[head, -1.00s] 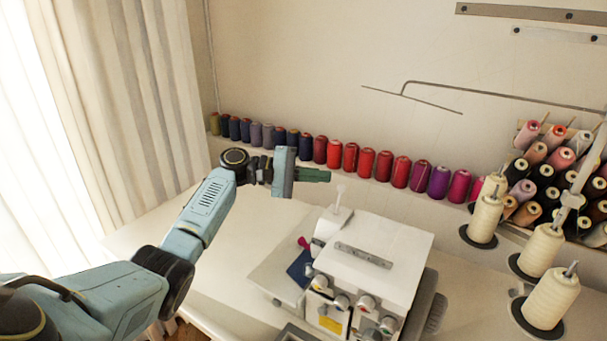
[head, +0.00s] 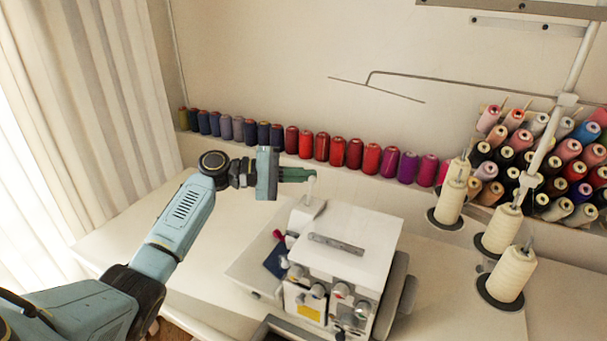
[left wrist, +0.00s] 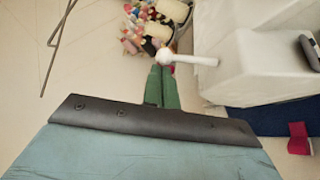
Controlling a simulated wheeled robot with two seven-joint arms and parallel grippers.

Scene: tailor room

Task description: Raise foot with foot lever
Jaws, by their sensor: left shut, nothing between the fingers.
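A white overlock sewing machine (head: 347,246) stands on the table. A white lever with a ball end (head: 311,188) sticks up from its back left corner; I take it to be the foot lever. It also shows in the left wrist view (left wrist: 190,59), its ball just beyond my fingertips. My left gripper (head: 314,174) is shut and empty, its green fingers level with the ball in the head view. In the left wrist view the fingers (left wrist: 164,70) lie together, close to the ball; I cannot tell whether they touch it. The presser foot is not clearly visible. My right gripper is not in view.
A row of thread spools (head: 322,146) lines the wall behind. Cream cones (head: 511,272) stand right of the machine, under a thread stand (head: 566,100). A rack of spools (head: 560,160) is at the far right. The table (head: 130,236) is clear at left.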

